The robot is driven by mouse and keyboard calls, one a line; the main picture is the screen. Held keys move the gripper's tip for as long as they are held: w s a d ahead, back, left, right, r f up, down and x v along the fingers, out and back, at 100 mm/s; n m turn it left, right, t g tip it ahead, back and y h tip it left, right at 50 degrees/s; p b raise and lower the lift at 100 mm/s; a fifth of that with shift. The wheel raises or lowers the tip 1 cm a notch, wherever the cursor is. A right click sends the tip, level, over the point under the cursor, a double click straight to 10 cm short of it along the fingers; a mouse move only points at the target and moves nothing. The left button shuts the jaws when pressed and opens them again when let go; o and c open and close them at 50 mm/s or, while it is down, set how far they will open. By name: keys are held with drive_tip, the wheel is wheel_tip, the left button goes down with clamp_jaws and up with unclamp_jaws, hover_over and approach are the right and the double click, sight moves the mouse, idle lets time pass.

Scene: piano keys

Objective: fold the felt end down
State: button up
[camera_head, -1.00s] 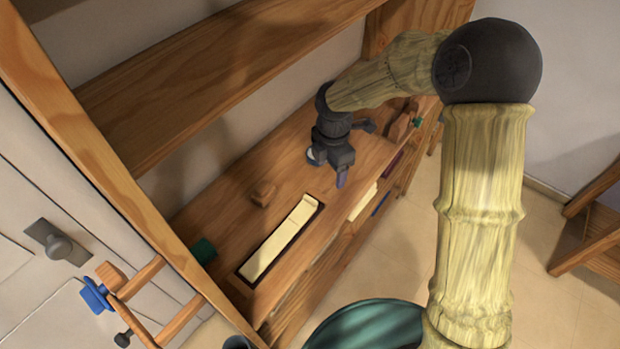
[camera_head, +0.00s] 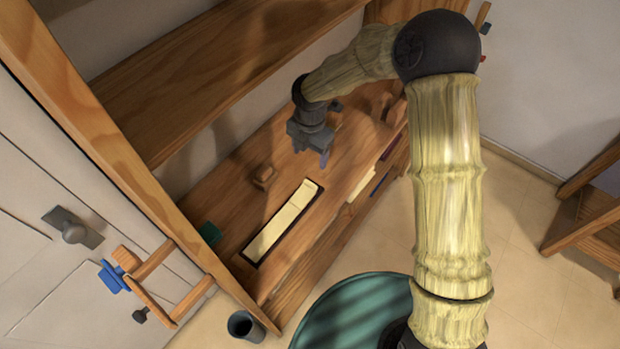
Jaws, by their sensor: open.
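A long cream strip (camera_head: 283,222), which looks like the felt, lies in a dark-edged slot (camera_head: 247,256) on the wooden bench top. Its far end (camera_head: 312,187) shows a small step or fold line, and I cannot tell whether it is raised or flat. My gripper (camera_head: 311,158) points down just beyond that far end, apart from the strip in the picture. It is open with nothing seen between its fingers. Its exact height above the bench is hard to tell.
A small wooden block (camera_head: 264,177) sits on the bench left of the strip. A green block (camera_head: 210,233) is near the bench's left end. A wooden shelf (camera_head: 215,85) overhangs the back. A dark cup (camera_head: 244,326) stands at lower left.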

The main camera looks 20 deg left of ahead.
sight(311, 182)
wheel_tip(311, 182, down, 13)
drive_tip(key=p, duration=0.3)
drive_tip(key=shift+f, duration=0.2)
drive_tip(key=c, duration=1.4)
drive_tip(key=shift+w+d, duration=0.1)
drive_tip(key=shift+d, duration=0.1)
